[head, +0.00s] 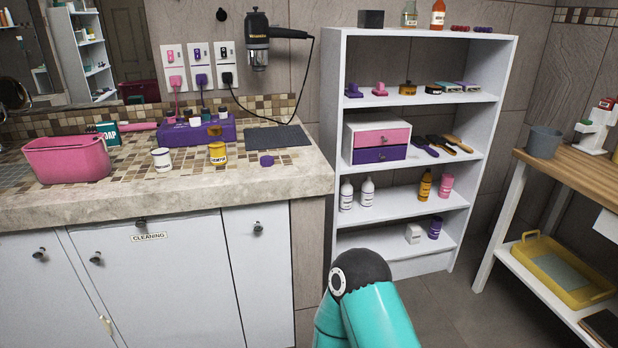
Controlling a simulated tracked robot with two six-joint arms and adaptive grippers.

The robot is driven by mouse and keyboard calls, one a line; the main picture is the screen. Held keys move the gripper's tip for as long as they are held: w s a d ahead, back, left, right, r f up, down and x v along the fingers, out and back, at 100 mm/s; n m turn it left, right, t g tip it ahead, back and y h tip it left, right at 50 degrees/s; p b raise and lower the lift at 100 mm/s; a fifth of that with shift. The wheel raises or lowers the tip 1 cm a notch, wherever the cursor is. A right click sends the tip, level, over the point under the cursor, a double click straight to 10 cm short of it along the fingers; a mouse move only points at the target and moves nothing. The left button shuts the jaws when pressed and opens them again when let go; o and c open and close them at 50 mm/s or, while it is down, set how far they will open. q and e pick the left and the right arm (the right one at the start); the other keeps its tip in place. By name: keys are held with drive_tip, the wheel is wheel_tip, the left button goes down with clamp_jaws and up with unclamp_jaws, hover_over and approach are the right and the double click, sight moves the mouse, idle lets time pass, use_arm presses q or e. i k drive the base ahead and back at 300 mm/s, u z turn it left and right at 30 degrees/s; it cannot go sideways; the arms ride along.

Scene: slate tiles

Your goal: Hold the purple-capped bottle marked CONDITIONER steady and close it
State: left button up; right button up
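I cannot pick out a bottle whose label reads CONDITIONER. A purple disc (266,160), which looks like a loose cap, lies flat on the tiled counter, right of a small yellow jar (217,154) with dark lettering too small to read. A white jar (161,160) with a dark mark stands to the left of the yellow one. A teal link of my arm shows at the bottom centre; neither gripper is in view.
A purple organizer (195,132), a pink bin (67,159) and a dark mat (278,138) are on the counter (250,182). The white shelf unit (338,110) stands to its right. A wooden table (575,165) is at the far right. Floor shows between shelf and table.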

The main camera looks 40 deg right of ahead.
sight(160, 151)
drive_tip(key=k, duration=0.55)
drive_tip(key=z, duration=0.35)
drive_tip(key=i, duration=1.65)
drive_tip(key=u, duration=0.05)
